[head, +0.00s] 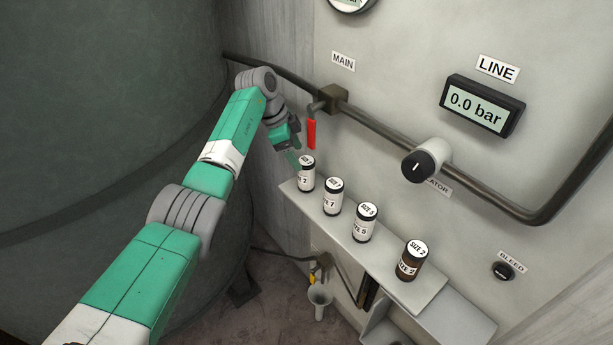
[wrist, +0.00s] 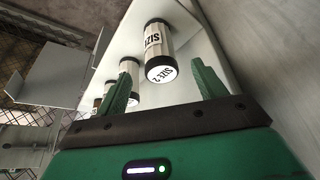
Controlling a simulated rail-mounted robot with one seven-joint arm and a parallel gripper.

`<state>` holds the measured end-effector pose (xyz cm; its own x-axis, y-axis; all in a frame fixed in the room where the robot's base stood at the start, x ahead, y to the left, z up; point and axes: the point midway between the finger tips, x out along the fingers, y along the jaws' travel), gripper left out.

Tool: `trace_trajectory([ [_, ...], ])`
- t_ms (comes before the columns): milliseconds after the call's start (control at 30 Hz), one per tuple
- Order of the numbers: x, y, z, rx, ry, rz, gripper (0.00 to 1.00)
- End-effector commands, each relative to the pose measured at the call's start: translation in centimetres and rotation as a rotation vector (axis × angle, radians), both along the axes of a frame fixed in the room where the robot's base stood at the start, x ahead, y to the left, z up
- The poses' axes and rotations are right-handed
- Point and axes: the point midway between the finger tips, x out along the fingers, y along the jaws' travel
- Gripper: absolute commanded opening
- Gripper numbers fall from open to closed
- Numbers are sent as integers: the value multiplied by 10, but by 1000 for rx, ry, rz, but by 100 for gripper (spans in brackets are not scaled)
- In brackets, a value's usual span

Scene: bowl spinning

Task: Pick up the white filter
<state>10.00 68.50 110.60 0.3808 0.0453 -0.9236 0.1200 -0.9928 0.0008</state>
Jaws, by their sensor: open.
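Several filter canisters with black caps stand in a row on a light grey shelf (head: 385,251). The leftmost (head: 307,176) has a pale body and a label that seems to read size 2. It also shows in the wrist view (wrist: 156,42). Two more pale canisters (head: 333,197) (head: 363,224) stand to its right; I cannot tell which one is meant by white. The last canister (head: 411,262) is brown. My gripper (head: 295,160) is open and empty, just left of the leftmost canister. In the wrist view that canister lies beyond and between my fingertips (wrist: 163,64), with no grip on it.
A red lever (head: 311,134) hangs from the pipe just above the leftmost canister. The wall carries a regulator knob (head: 425,160), a line display (head: 482,106) and a bleed knob (head: 503,271). A large dark tank (head: 110,100) fills the left.

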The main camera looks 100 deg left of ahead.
Motion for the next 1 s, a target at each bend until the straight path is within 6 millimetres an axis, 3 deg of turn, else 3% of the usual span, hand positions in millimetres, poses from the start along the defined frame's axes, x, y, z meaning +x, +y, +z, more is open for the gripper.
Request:
trace_trajectory([
  [167, 5, 0, -12, -1, 1, 1, 70],
  [400, 24, 2, -48, -1, 2, 1, 70],
  [667, 26, 3, -52, 0, 1, 2, 70],
  [933, 26, 3, -52, 0, 1, 2, 21],
  [1000, 26, 3, -51, 0, 1, 2, 20],
])
